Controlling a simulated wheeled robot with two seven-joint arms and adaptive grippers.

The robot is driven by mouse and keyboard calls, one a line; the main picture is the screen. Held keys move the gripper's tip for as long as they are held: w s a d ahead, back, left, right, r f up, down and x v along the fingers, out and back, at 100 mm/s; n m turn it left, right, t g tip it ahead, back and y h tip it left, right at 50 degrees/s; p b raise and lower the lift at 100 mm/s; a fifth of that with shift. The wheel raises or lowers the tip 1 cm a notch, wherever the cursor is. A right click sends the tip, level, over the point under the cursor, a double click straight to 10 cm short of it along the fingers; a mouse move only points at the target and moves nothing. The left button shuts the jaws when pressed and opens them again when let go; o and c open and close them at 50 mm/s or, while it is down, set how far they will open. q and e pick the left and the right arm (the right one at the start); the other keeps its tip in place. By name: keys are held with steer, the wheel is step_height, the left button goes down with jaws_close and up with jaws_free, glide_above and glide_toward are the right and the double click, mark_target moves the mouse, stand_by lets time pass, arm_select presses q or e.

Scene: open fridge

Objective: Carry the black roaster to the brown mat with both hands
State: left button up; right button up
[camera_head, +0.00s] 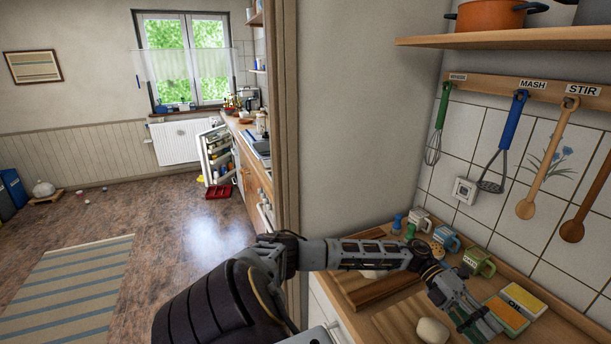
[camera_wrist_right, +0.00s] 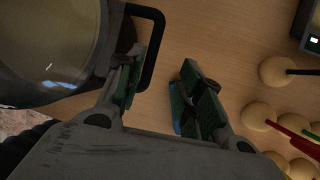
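In the right wrist view a dark, glossy pot, which looks like the black roaster (camera_wrist_right: 105,50), fills the upper left, cut off by the frame. Its black loop handle (camera_wrist_right: 157,45) sticks out to the right. My right gripper (camera_wrist_right: 162,68) is open, one finger on each side of the handle's outer bar, with a gap to the right finger. My left gripper (camera_head: 487,325) is low at the right in the head view, over the wooden counter beside two boxes; its fingers are too unclear to judge. The roaster is not in the head view. I cannot make out the brown mat.
The wooden counter (camera_head: 385,322) holds a cutting board (camera_head: 385,292), several mugs (camera_head: 478,262), a pale round item (camera_head: 432,331) and a yellow box (camera_head: 523,301). Utensils hang above. In the wrist view several round items (camera_wrist_right: 278,72) lie at the right.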

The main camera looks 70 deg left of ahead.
steer(key=shift+s+d+r, duration=0.25)
steer(key=shift+d+r, duration=0.3)
steer(key=shift+d, duration=0.35)
steer(key=shift+s+d+r, duration=0.2)
steer(key=shift+d+r, duration=0.3)
steer(key=shift+d, duration=0.35)
